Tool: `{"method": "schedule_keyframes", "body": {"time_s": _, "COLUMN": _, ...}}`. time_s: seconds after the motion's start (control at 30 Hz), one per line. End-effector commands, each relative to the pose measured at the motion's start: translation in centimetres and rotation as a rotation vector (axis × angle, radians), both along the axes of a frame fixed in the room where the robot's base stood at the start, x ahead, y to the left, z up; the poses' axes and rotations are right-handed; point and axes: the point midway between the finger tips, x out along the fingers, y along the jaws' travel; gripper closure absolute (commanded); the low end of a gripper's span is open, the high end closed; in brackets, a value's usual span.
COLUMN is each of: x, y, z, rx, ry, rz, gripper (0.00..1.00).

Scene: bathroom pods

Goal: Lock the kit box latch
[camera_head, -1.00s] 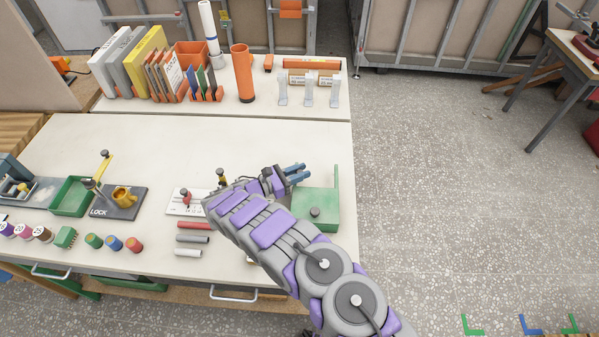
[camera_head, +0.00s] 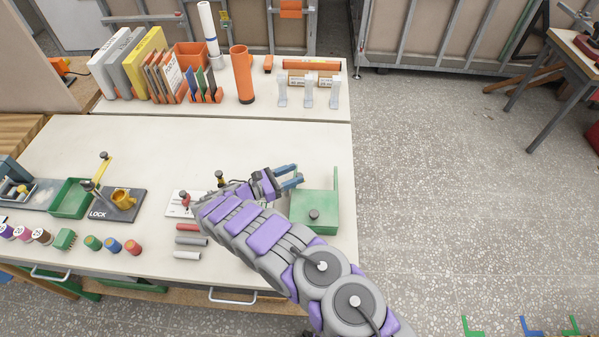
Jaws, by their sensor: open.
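A green box (camera_head: 314,210) with a grey knob and a thin upright plate sits at the right end of the bench. My gripper (camera_head: 291,177) is open and empty, with blue fingertips just above or beside the box's far left corner; I cannot tell if they touch. At the left, a dark plate (camera_head: 117,204) marked LOCK carries a yellow ring piece (camera_head: 124,198). A yellow lever (camera_head: 103,169) stands beside it, by an open green tray (camera_head: 73,196). No part is clearly labelled as the kit box latch.
My arm hides part of a white card (camera_head: 184,204) with knobbed posts. Grey and red rods (camera_head: 192,240) and several coloured caps (camera_head: 112,244) lie near the front edge. Books and an orange tube (camera_head: 243,75) stand on the back shelf. The bench's middle back is clear.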

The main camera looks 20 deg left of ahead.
Motion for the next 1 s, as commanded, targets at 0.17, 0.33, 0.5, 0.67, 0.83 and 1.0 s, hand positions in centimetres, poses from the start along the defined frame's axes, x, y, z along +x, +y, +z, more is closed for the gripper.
{"method": "schedule_keyframes", "body": {"time_s": 0.17, "x": -2.6, "y": 3.1, "z": -0.7, "rx": 0.002, "ry": 0.009, "rz": 0.001, "gripper": 0.52}}
{"method": "schedule_keyframes", "body": {"time_s": 0.33, "x": -4.5, "y": 5.1, "z": -0.9, "rx": 0.001, "ry": 0.012, "rz": -0.002, "gripper": 0.52}}
{"method": "schedule_keyframes", "body": {"time_s": 0.5, "x": -5.5, "y": 6.0, "z": -0.8, "rx": 0.002, "ry": 0.013, "rz": -0.002, "gripper": 0.52}}
{"method": "schedule_keyframes", "body": {"time_s": 0.67, "x": -5.8, "y": 6.2, "z": -0.7, "rx": 0.002, "ry": 0.014, "rz": -0.004, "gripper": 0.52}}
{"method": "schedule_keyframes", "body": {"time_s": 0.83, "x": -5.8, "y": 6.4, "z": -0.8, "rx": 0.0, "ry": 0.013, "rz": -0.003, "gripper": 0.52}}
{"method": "schedule_keyframes", "body": {"time_s": 1.0, "x": -5.7, "y": 6.5, "z": -0.8, "rx": 0.0, "ry": 0.013, "rz": -0.005, "gripper": 0.5}}
